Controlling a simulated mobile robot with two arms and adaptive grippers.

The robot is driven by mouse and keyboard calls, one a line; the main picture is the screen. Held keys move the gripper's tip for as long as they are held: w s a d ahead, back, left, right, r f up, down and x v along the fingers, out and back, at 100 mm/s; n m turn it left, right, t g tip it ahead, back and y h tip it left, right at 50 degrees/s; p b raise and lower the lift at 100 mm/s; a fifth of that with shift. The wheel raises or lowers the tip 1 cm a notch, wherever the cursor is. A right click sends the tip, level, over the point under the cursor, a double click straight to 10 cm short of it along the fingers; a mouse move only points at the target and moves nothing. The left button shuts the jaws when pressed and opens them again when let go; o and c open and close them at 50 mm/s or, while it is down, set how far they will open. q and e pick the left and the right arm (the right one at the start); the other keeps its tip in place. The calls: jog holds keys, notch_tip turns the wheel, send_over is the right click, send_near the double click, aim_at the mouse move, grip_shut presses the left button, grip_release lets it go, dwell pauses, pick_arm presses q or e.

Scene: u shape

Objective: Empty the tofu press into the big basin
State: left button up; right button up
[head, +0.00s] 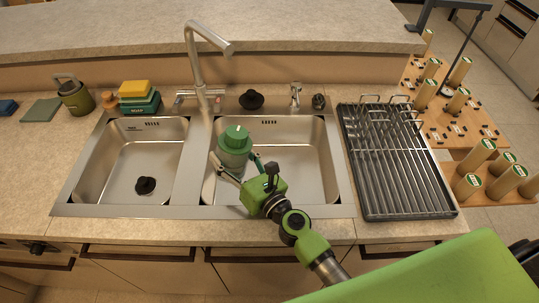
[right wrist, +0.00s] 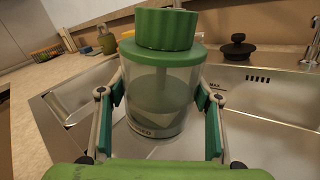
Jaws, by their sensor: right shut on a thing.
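The tofu press (head: 236,142) is a clear cylinder with a green lid and a green knob on top. It is upright above the left part of the big basin (head: 305,165), the right-hand one of the two sinks. My right gripper (head: 234,162) is shut on its sides. In the right wrist view the press (right wrist: 160,95) stands between both fingers, with a pale shape low inside behind the clear wall. I cannot tell whether its base touches the basin floor. My left gripper is not in view.
A smaller basin (head: 120,165) with a black plug (head: 145,186) lies left. The faucet (head: 197,65) rises behind the divider. A black stopper (head: 251,99) sits on the back rim. A dark drying rack (head: 395,185) stands right. Sponges (head: 135,90) and a green canister (head: 75,97) stand left.

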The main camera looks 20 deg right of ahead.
aim_at(242, 148)
jog(key=shift+w+d+m, duration=0.1)
jog(key=shift+d+m, duration=0.1)
jog(key=shift+m, duration=0.1)
jog(key=shift+d, duration=0.15)
jog(key=shift+w+d+r+m, duration=0.1)
jog(key=shift+d+r+m, duration=0.15)
jog(key=shift+m, duration=0.25)
jog(key=shift+w+d+r+m, duration=0.1)
jog(key=shift+r+m, duration=0.15)
jog(key=shift+m, duration=0.25)
jog(key=shift+d+f+m, duration=0.35)
jog(key=shift+d+m, duration=0.05)
jog(key=shift+m, duration=0.1)
jog(key=shift+w+d+m+b, duration=0.2)
jog(key=shift+d+m+b, duration=0.1)
jog(key=shift+d+m, duration=0.15)
jog(key=shift+r+m+p, duration=0.25)
jog(key=shift+p, duration=0.05)
jog(key=shift+r+m, duration=0.15)
jog(key=shift+m, duration=0.25)
jog(key=shift+w+d, duration=0.1)
jog(key=shift+r+m, duration=0.25)
jog(key=shift+m, duration=0.25)
